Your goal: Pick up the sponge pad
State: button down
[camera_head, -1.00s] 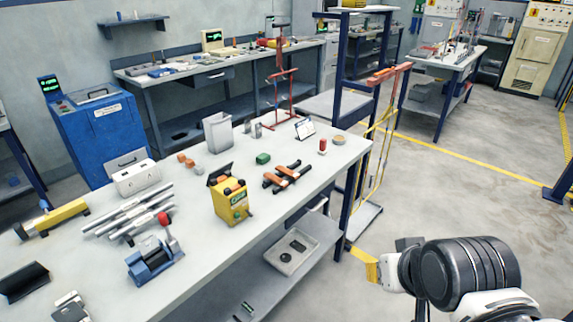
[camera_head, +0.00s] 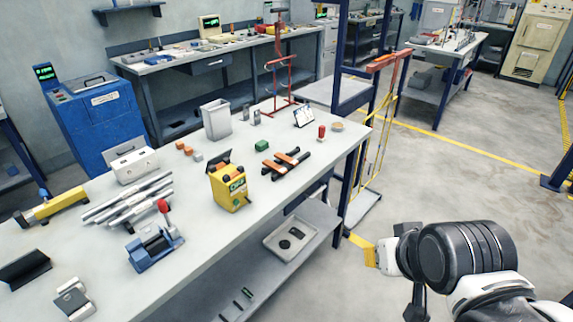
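A small green block (camera_head: 262,146) lies on the grey workbench (camera_head: 215,240), behind the orange-and-black clamps; it may be the sponge pad, but it is too small to be sure. My gripper (camera_head: 390,258) is at the lower right, beyond the bench's right edge and over the floor, well apart from the green block. A yellow patch shows at its left end; I cannot tell whether it is part of the gripper. The fingers are not clear, so I cannot tell open from shut.
Near the green block are the clamps (camera_head: 286,162), a yellow box (camera_head: 228,190), small orange blocks (camera_head: 184,147), a grey bin (camera_head: 216,120) and a red-topped object (camera_head: 321,133). Metal bars (camera_head: 128,198) and a blue vise (camera_head: 153,250) lie left. Floor at right is open.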

aim_at(321, 135)
jog(key=i+z, duration=0.2)
jog(key=i, duration=0.3)
jog(key=i+j+z, duration=0.2)
jog(key=i, duration=0.25)
jog(key=i+j+z, duration=0.2)
jog(key=i, duration=0.3)
jog(key=i+j+z, duration=0.2)
jog(key=i, duration=0.25)
